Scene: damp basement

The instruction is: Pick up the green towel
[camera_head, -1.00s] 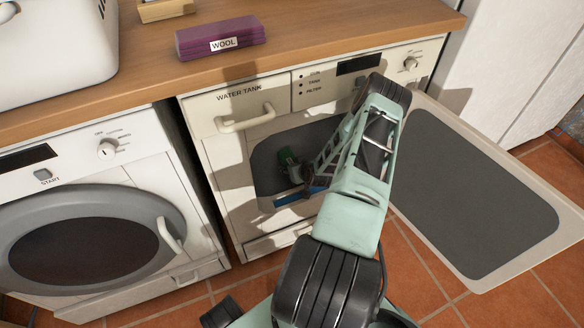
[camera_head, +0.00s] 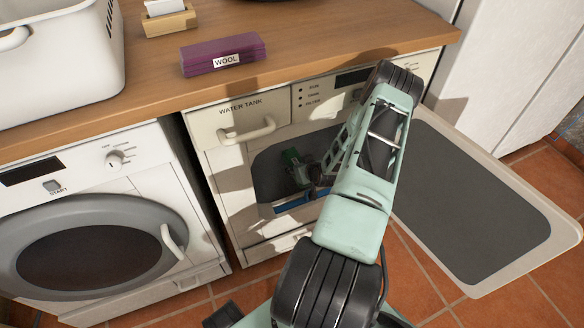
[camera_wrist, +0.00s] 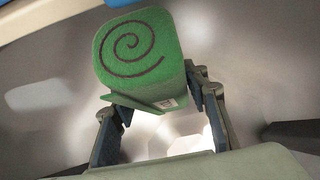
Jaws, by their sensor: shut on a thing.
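The green towel (camera_wrist: 138,58) is rolled up, with a dark spiral on its end and a small white label. In the wrist view my gripper (camera_wrist: 160,98) is shut on it, one finger on each side. In the head view the towel (camera_head: 293,162) shows small and dark inside the open dryer (camera_head: 262,165), left of my gripper (camera_head: 312,178). My arm reaches into the dryer opening and hides part of it. A blue strip (camera_head: 300,200) shows at the opening's lower edge.
The dryer door (camera_head: 556,238) hangs open to the right of my arm. A closed washing machine (camera_head: 95,205) stands at the left. The wooden counter (camera_head: 320,40) above holds a purple WOOL box (camera_head: 222,54) and a white basket (camera_head: 60,70).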

